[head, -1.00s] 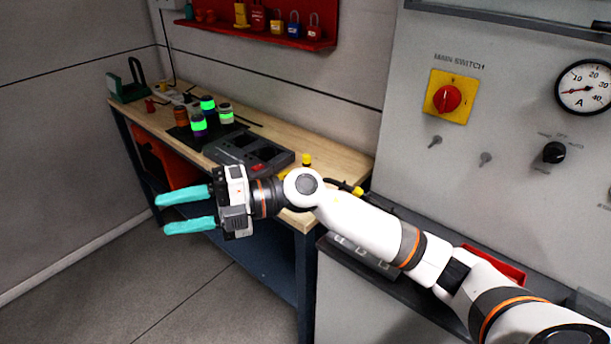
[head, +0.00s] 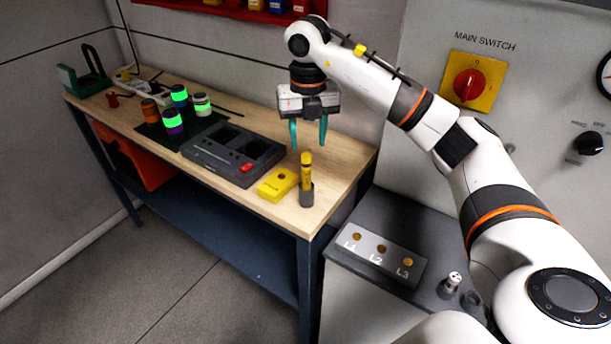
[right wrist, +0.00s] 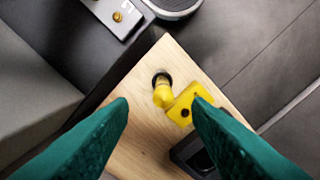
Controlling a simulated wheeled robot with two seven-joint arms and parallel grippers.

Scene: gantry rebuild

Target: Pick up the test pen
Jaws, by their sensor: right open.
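The test pen (head: 306,172) is yellow and stands upright in a small dark holder (head: 306,196) near the bench's front right corner. It also shows in the right wrist view (right wrist: 162,95), seen from above. My right gripper (head: 308,143) is open and empty, pointing down with its teal fingers just above and behind the pen in the head view. In the right wrist view, the pen's top lies between the two fingers (right wrist: 160,104), nearer the image middle. Whether the tips are level with the pen is unclear. My left gripper is out of view.
A yellow box (head: 277,184) sits close beside the pen holder. A dark grey tray (head: 232,152) and several green-banded containers are farther left on the wooden bench (head: 225,187). A grey cabinet top with an L1-L2-L3 block (head: 375,252) lies to the right.

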